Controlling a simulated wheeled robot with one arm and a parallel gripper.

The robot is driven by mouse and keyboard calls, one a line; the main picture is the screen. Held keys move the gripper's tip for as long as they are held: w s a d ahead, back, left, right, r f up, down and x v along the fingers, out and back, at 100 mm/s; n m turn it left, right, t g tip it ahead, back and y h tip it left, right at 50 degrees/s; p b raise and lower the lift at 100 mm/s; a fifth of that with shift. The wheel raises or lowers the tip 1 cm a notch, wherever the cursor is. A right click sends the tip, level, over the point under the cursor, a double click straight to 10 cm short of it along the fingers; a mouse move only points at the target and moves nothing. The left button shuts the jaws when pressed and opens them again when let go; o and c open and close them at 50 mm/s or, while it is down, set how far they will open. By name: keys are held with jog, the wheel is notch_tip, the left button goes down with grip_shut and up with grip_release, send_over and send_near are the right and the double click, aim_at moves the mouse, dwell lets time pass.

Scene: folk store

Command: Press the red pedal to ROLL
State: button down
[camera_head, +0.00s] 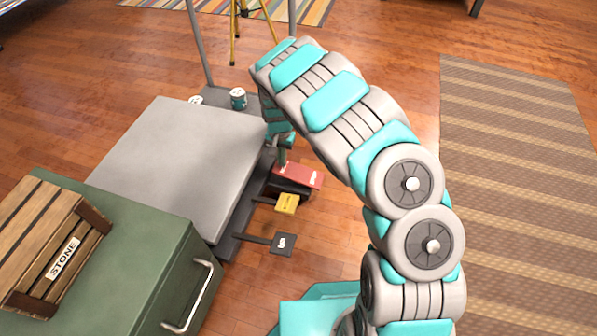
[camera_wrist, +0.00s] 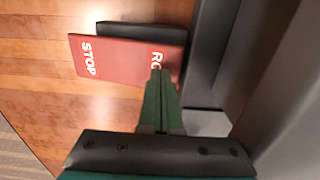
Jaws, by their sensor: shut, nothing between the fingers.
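The red pedal (camera_head: 300,177) sticks out low from the side of the grey-topped machine (camera_head: 180,160). In the wrist view the red pedal (camera_wrist: 120,57) shows "STOP" at its left end and letters beginning "RO" at its right end. My gripper (camera_wrist: 157,72) is shut and empty. Its tip is over the lettered right end and hides part of the word. I cannot tell whether it touches the pedal. In the head view my gripper (camera_head: 282,162) reaches down beside the machine at the pedal's left end, partly hidden by my arm.
A green cabinet (camera_head: 135,250) bears a wooden crate (camera_head: 35,235) marked "STONE". The floor to the right is open, with a striped rug (camera_head: 510,150).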

jog(key=shift+f, duration=1.1)
notch_tip(320, 180, up, 9)
jog(key=p, duration=0.2)
dwell(0.5)
dwell(0.4)
